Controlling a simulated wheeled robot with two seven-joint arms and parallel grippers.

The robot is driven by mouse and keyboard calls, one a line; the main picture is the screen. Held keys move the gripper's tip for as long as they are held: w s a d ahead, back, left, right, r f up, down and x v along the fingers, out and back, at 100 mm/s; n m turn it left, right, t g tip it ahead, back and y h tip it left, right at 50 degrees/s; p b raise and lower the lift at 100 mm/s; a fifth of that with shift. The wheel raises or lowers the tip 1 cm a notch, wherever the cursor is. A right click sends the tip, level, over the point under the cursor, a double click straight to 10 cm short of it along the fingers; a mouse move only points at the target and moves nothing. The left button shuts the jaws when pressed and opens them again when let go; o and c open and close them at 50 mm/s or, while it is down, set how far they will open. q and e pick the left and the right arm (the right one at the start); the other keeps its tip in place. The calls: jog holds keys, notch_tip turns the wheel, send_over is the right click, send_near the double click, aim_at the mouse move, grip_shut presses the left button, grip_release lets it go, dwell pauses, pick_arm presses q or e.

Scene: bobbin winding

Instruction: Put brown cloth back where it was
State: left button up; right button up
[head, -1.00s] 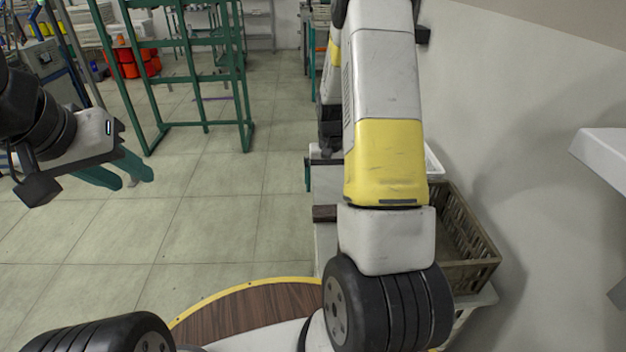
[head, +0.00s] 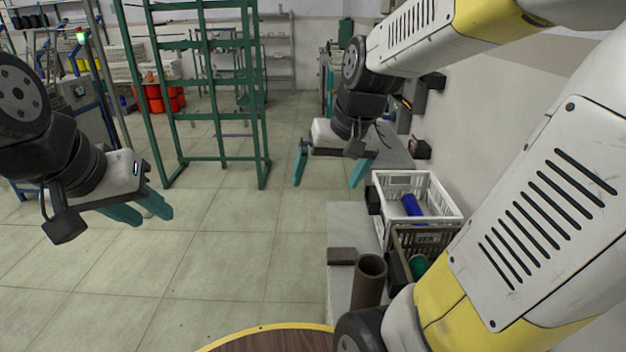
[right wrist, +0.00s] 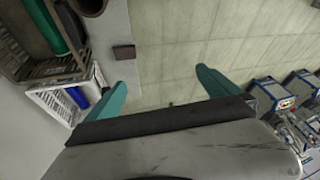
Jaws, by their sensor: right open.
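A small flat dark-brown piece (head: 341,255), which looks like the folded brown cloth, lies on the pale shelf top (head: 350,220) near its left edge. It also shows in the right wrist view (right wrist: 123,52), beyond the left finger. My right gripper (head: 329,178) is open and empty, above and beyond the brown piece in the head view, with its fingers pointing down. My left gripper (head: 150,217) hangs at the left over bare floor, its two teal fingers apart with nothing between them.
A white crate (head: 452,214) with a blue item (head: 411,205) stands by the right wall. A brown-grey crate (head: 398,238) with a green item (head: 418,265) is nearer. A brown tube (head: 369,283) stands upright beside it. A green rack (head: 262,120) stands on open floor.

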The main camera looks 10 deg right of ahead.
jog(key=s+a+r+n+t, duration=0.1)
jog(key=s+a+r+t, duration=0.1)
jog(key=s, duration=0.7)
jog(key=shift+a+r+y, duration=0.3)
jog(key=shift+a+r, duration=0.1)
jog(key=shift+r, duration=0.25)
